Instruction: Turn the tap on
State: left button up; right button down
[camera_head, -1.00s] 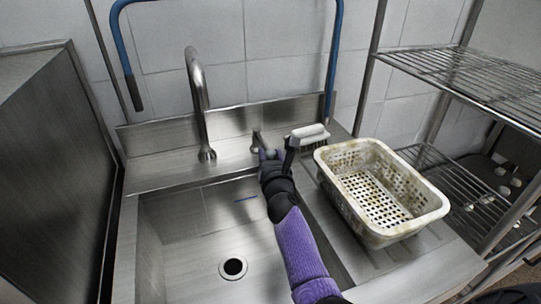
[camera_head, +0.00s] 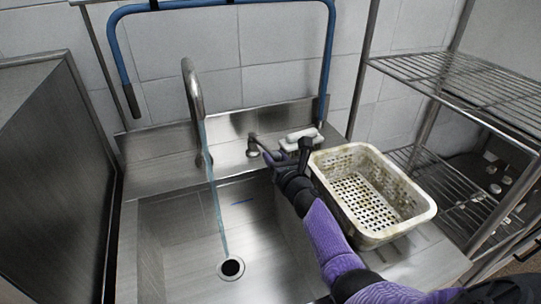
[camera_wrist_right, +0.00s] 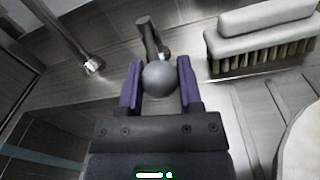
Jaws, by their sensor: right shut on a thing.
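The curved steel tap (camera_head: 190,90) rises at the back of the sink (camera_head: 180,245). A thin stream of water (camera_head: 212,190) runs from its spout to the drain. The tap handle (camera_head: 254,143) stands to the right of the spout; in the right wrist view its lever (camera_wrist_right: 148,32) ends in a grey ball knob (camera_wrist_right: 158,80). My right gripper (camera_head: 273,157) is at this handle, its purple fingers (camera_wrist_right: 159,88) on both sides of the knob and shut on it. The left gripper is not in view.
A white brush (camera_head: 302,135) lies just right of the handle, close to my right gripper. A dirty white perforated basket (camera_head: 428,214) stands on the drainboard. A wire rack (camera_head: 470,85) is at the right. A blue hose (camera_head: 334,60) arches behind.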

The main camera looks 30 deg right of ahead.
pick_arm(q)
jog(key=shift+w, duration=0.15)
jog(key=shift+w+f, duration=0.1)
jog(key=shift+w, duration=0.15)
pick_arm(e)
jog(key=shift+c, duration=1.4)
grip_release()
jog(key=shift+s+a, duration=0.15)
jog(key=shift+s, duration=0.15)
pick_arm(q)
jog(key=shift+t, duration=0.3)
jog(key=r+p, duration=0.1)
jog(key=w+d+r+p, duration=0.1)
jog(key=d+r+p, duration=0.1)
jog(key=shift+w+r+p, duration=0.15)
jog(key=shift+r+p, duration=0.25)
pick_arm(e)
jog(key=s+a, duration=0.1)
jog(key=s, duration=0.8)
jog(key=shift+a, duration=0.3)
